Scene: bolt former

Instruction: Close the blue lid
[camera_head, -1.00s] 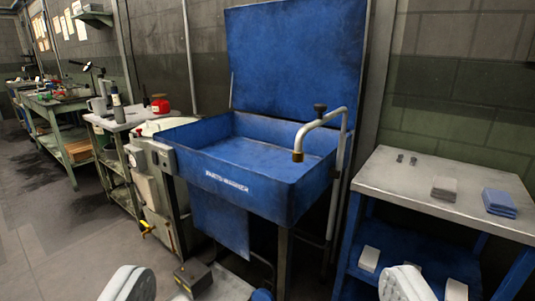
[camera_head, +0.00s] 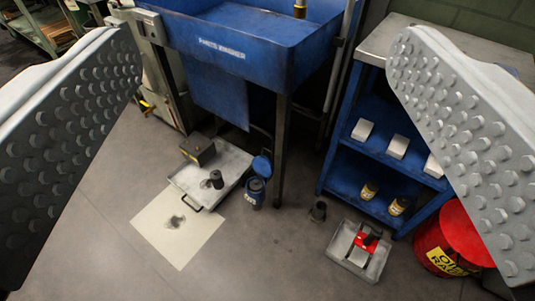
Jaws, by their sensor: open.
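The blue parts washer basin (camera_head: 245,50) stands at the top of the view. Its raised blue lid is out of the frame now; one second ago it stood upright behind the basin. A small blue can (camera_head: 255,192) with a white label stands on the floor under the washer. A blue lid (camera_head: 262,167) shows at its top and looks tilted up; how far open is too small to tell. My gripper (camera_head: 263,60) is wide open, its two studded grey jaws at the left and right sides. Nothing is between them in contact.
A grey tray (camera_head: 232,170) with a dark box lies left of the can, by a stained pale sheet (camera_head: 150,225). A washer leg (camera_head: 281,150) stands right of the can. A blue shelf (camera_head: 345,165), small tray (camera_head: 345,245) and red bin (camera_head: 440,235) are at right.

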